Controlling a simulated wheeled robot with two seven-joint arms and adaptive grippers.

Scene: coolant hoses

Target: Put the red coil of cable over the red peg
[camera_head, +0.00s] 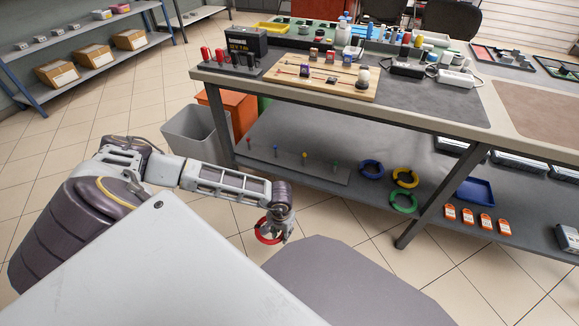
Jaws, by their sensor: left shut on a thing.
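My left gripper (276,227) is shut on the red coil of cable (266,237), a ring hanging from its fingers. It is in front of the workbench, above the floor and short of the lower shelf. The red peg (250,144) stands upright at the left end of a grey peg board (305,168) on the lower shelf, beyond the gripper and to its upper left. The coil and the peg are well apart. My right gripper is not in view.
Blue (276,152), yellow (305,158) and green (335,166) pegs share the board. A blue coil (371,169), a yellow coil (405,178) and a green coil (403,202) lie on the shelf right of it. The benchtop (425,108) overhangs the shelf. A grey bin (190,138) stands left.

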